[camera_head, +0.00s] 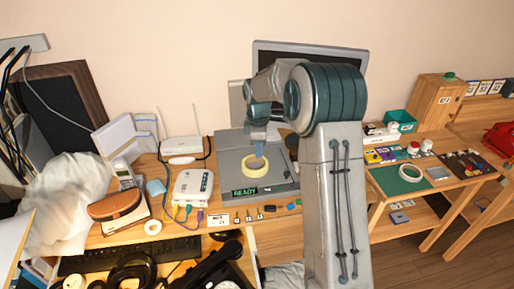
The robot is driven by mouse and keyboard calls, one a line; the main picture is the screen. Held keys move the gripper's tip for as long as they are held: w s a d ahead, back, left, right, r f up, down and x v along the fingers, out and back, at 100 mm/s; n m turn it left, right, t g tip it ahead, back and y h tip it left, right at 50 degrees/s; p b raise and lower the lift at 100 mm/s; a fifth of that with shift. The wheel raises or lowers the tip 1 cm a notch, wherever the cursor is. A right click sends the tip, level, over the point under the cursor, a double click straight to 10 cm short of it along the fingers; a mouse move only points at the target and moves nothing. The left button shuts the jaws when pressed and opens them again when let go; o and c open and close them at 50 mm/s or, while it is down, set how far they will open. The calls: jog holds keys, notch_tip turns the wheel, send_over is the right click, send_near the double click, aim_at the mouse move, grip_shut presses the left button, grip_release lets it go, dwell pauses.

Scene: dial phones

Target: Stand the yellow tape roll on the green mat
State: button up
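A pale yellow tape roll (246,172) lies around the spot under my gripper, on a grey device with a lit READY display. My gripper (259,156) points down over the roll, with its tip at or just inside the ring. The fingers are too small to tell whether they are apart or touching the roll. The green mat (388,184) lies on the right-hand wooden table, with a white ring-shaped roll (402,172) on it.
My arm stands between the device and the right table. The grey device (283,190) sits before a monitor (310,54). A white router (192,187) with cables is to its left. Small boxes (382,155), white cups (426,145) and a dark tray (466,163) border the mat.

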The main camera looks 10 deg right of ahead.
jog(key=shift+w+d+f+n+b, duration=0.1)
jog(key=shift+w+f+n+b, duration=0.55)
jog(key=shift+f, duration=1.75)
jog(key=shift+w+f+n+b, duration=0.3)
jog(key=shift+w+f+b, duration=0.65)
jog(key=shift+f, duration=1.45)
jog(key=shift+w+d+f+n+b, duration=0.1)
jog(key=shift+w+f+n+b, duration=0.55)
jog(key=shift+f, duration=1.75)
jog(key=shift+w, duration=0.1)
jog(key=c, duration=0.5)
jog(key=shift+r, duration=0.15)
jog(key=shift+r+p, duration=1.4)
jog(key=shift+r, duration=1.05)
